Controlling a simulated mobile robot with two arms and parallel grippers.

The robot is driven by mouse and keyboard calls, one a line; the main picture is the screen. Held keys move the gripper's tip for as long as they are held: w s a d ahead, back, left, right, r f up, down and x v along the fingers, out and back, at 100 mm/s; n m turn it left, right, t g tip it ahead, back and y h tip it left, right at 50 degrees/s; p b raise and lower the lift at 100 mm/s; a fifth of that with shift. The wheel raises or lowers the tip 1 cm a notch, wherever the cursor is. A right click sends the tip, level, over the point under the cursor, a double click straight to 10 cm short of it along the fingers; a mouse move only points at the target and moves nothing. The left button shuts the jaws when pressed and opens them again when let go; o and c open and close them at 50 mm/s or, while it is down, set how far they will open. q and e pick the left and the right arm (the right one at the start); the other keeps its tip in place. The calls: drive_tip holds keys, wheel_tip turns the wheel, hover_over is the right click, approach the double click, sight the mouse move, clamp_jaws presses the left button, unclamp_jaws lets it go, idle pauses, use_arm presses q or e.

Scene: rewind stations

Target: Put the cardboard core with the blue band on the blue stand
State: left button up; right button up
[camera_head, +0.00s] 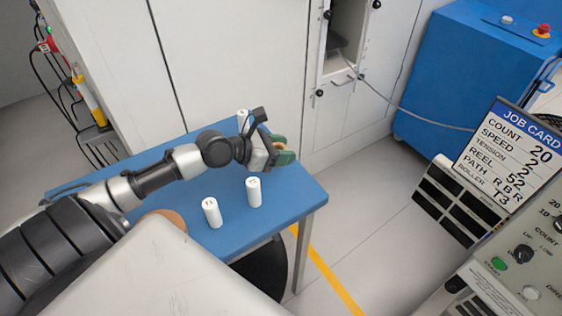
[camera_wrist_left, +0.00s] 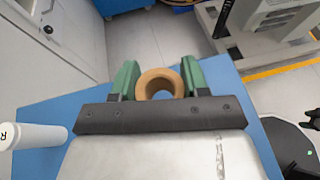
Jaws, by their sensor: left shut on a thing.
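My left gripper (camera_head: 280,149) has green fingers and is shut on a brown cardboard core (camera_head: 287,158), near the right end of the blue table (camera_head: 307,191). In the left wrist view the core (camera_wrist_left: 148,78) shows as a ring between the two green fingers (camera_wrist_left: 158,80), its hole facing the camera. No blue band shows on the part of it that I see. I cannot make out a blue stand in either view.
White cylinders stand on the table: one at the front (camera_head: 212,213), one to its right (camera_head: 254,192), one behind my wrist (camera_head: 242,116). A job card (camera_head: 510,155) and control panel are at right.

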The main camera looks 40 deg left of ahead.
sight(281, 171)
use_arm(q)
wheel_tip(281, 171, down, 4)
drive_tip(key=shift+f+b, duration=0.1)
drive_tip(key=shift+b, duration=0.65)
drive_tip(key=o, duration=0.9)
drive_tip(key=shift+s+a, duration=0.1)
drive_tip(key=v, duration=1.2)
drive_tip(key=shift+p, duration=0.4)
